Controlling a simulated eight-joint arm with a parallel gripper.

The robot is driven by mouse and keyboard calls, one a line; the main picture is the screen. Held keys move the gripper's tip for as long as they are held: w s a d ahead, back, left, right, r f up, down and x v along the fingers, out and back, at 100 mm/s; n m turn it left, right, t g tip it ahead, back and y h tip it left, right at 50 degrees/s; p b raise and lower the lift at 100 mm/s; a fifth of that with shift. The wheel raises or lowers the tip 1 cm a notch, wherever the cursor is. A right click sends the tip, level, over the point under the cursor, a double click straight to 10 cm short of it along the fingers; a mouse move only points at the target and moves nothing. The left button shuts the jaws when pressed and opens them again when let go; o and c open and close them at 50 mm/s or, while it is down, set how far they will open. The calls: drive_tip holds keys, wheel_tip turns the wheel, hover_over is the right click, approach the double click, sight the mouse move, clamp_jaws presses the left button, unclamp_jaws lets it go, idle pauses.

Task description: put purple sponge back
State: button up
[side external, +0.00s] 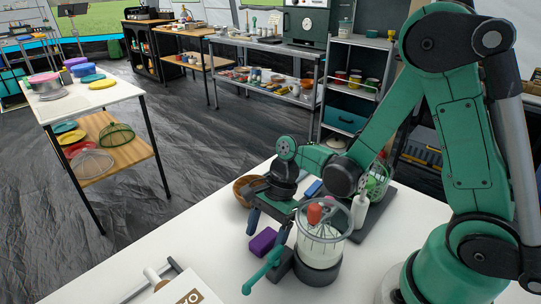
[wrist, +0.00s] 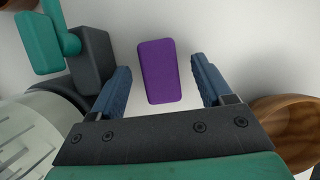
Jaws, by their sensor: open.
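The purple sponge (side external: 262,241) lies flat on the white table. In the wrist view the sponge (wrist: 158,71) is a rounded block, long side nearly upright in the picture, between and slightly beyond my two blue fingers. My gripper (side external: 266,231) points down over the table, close to the sponge. In the wrist view my gripper (wrist: 161,78) is open, with pale table visible on both sides of the sponge. Neither finger appears to touch it. The place where the sponge belongs cannot be identified from these frames.
A clear container (side external: 309,247) with a whisk and a dark block with a teal handle (side external: 262,273) stand close beside the sponge. A wooden bowl (side external: 246,191) sits on the other side of my gripper. A white bottle (side external: 359,212) stands behind. Table left of the sponge is clear.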

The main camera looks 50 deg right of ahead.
drive_tip(key=d+r+n+t+h, duration=0.2)
drive_tip(key=r+n, duration=0.4)
drive_tip(key=n, duration=0.3)
drive_tip(key=s+d+r+n+t+h, duration=0.1)
drive_tip(key=d+r+n+t+h, duration=0.1)
drive_tip(key=r+n+t, duration=0.3)
wheel_tip(320, 180, up, 2)
drive_tip(key=d+n, duration=0.1)
drive_tip(key=n, duration=0.3)
drive_tip(key=shift+s+d, duration=0.2)
idle(0.8)
